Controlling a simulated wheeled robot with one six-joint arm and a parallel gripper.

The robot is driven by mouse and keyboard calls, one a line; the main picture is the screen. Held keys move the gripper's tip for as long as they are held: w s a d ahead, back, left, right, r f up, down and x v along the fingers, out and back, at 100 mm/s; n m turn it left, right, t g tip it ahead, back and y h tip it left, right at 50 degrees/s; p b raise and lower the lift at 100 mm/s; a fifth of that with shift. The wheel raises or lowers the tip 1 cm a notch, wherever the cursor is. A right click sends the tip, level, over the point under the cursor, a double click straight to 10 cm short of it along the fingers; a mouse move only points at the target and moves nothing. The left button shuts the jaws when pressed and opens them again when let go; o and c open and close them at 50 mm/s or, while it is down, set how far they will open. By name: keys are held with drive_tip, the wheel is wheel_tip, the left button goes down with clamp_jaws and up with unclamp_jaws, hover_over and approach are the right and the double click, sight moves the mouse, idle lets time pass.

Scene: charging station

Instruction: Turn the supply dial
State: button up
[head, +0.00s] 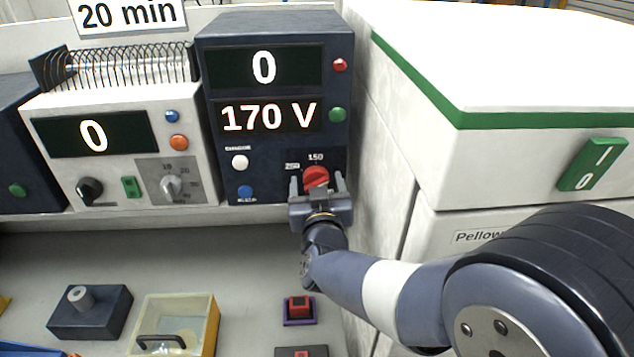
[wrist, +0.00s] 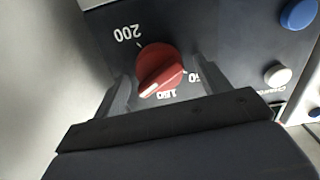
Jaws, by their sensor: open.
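The red supply dial (head: 315,177) is on the lower right of the dark blue supply unit (head: 226,160), whose displays read 0 and 170 V. In the wrist view the dial (wrist: 160,68) shows a pale pointer mark on its lower left, with labels such as 200 around it. My gripper (head: 317,185) is in front of the dial. In the wrist view its two fingers (wrist: 162,82) stand apart on either side of the dial. There is a visible gap on each side, though I cannot tell about contact at the tips.
A green button (head: 337,114) and a red button (head: 340,65) sit above the dial. White (head: 240,162) and blue (head: 245,192) buttons are to its left. A white cabinet (head: 385,140) stands close on the right. A small red-topped block (head: 299,307) lies on the bench below.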

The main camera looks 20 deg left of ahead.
drive_tip(key=shift+c, duration=0.4)
drive_tip(key=c, duration=0.9)
drive_tip(key=shift+f+b, duration=0.1)
drive_tip(key=shift+b, duration=0.3)
drive_tip(key=shift+m+b, duration=0.35)
drive_tip(key=shift+m, duration=0.05)
drive_tip(key=m+b, duration=0.1)
drive_tip(key=b, duration=0.1)
drive_tip(key=shift+f+m+b, duration=0.15)
drive_tip(key=shift+m+b, duration=0.2)
drive_tip(key=shift+m, duration=0.05)
drive_tip(key=shift+d+r+m+b, duration=0.1)
drive_tip(key=shift+r+m+b, duration=0.1)
drive_tip(key=shift+m+b, duration=1.4)
